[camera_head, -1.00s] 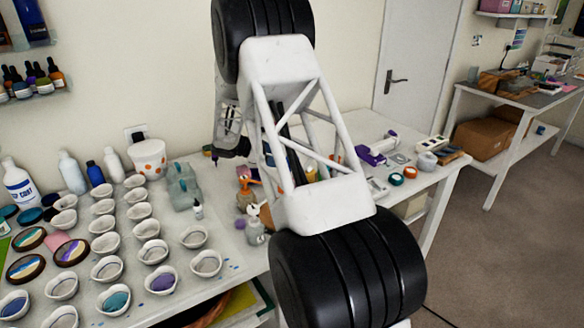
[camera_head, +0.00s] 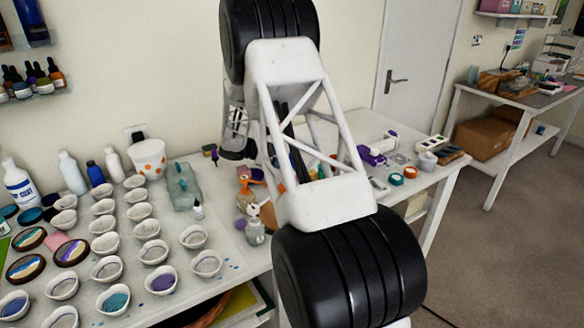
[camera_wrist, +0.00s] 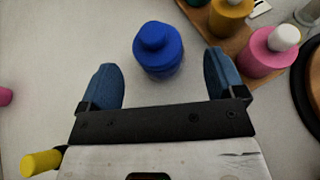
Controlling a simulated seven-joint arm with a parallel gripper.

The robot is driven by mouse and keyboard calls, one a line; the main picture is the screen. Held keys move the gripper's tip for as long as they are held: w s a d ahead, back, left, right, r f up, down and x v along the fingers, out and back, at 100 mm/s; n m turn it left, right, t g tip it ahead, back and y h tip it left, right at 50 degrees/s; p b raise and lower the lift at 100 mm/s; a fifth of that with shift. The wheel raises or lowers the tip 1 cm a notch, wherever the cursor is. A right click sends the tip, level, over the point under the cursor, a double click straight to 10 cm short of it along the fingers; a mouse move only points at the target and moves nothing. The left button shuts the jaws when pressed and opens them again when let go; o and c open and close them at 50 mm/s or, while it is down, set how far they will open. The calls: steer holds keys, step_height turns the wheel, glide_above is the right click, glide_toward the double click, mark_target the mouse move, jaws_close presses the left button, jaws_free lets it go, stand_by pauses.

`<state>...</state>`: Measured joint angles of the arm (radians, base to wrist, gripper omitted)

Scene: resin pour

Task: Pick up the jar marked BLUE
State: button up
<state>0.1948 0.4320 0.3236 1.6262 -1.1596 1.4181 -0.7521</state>
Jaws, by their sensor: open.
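A blue jar (camera_wrist: 158,55) with a blue cap stands on the pale table in the wrist view. No lettering on it can be read from this angle. My gripper (camera_wrist: 160,62) is open, with one blue finger on each side of the jar, near the fingertips. There is a visible gap between each finger and the jar, and nothing is held. In the head view, my arm covers much of the middle of the table, and I cannot make out this jar there.
A pink jar (camera_wrist: 266,54) with a white lid and an amber jar (camera_wrist: 230,18) stand on a wooden board right of the blue jar, close to the right finger. A yellow cylinder (camera_wrist: 40,163) is at lower left. In the head view, several cups (camera_head: 147,229) fill the table's left part.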

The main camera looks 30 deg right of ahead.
steer(key=shift+w+x, duration=0.2)
steer(key=shift+x, duration=2.4)
steer(key=shift+f, duration=0.15)
steer(key=c, duration=1.1)
